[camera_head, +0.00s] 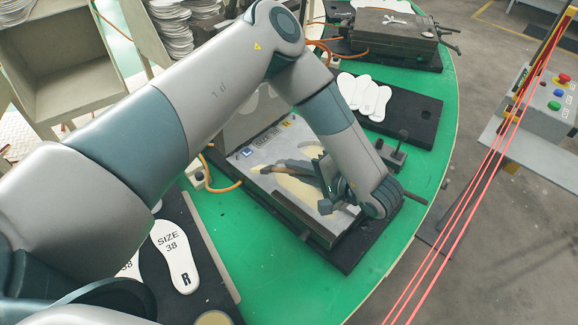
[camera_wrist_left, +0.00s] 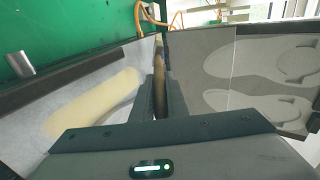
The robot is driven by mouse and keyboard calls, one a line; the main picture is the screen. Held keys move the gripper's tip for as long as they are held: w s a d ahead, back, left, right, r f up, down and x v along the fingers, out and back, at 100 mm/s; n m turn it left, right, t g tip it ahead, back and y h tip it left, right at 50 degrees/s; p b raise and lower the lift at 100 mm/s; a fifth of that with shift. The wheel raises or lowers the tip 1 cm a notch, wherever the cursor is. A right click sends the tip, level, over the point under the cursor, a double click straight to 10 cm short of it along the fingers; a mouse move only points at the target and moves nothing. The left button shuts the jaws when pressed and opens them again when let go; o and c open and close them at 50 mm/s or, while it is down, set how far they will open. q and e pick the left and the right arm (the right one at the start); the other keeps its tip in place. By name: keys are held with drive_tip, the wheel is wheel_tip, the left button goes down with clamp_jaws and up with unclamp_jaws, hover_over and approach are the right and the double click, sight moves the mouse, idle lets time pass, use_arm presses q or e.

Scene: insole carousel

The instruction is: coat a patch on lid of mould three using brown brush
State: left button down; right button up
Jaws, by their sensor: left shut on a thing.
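An open grey mould (camera_head: 283,208) lies on the green table in the head view. One half faces up and carries a pale yellow patch (camera_wrist_left: 95,103), streaked over its grey surface. The other half (camera_wrist_left: 265,75), with sole-shaped outlines, is at the right in the left wrist view and stands raised at the back left in the head view. My left gripper (camera_head: 332,190) is over the patched half, shut on the brown brush (camera_wrist_left: 159,78). The brush tip's contact with the surface is unclear. My right gripper is out of view.
A closed mould (camera_head: 392,34) stands at the back. White insoles (camera_head: 364,97) lie on a black board behind the open mould; a SIZE 38 insole (camera_head: 174,256) lies front left. Red beams run at the right beside a button box (camera_head: 556,95).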

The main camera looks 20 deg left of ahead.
use_arm(q)
drive_tip(key=s+r+m+t+h, duration=0.2)
drive_tip(key=s+r, duration=0.3)
drive_tip(key=r, duration=0.4)
drive_tip(key=shift+a+m+t, duration=0.25)
drive_tip(key=shift+m+t, duration=0.35)
drive_tip(key=shift+m, duration=0.1)
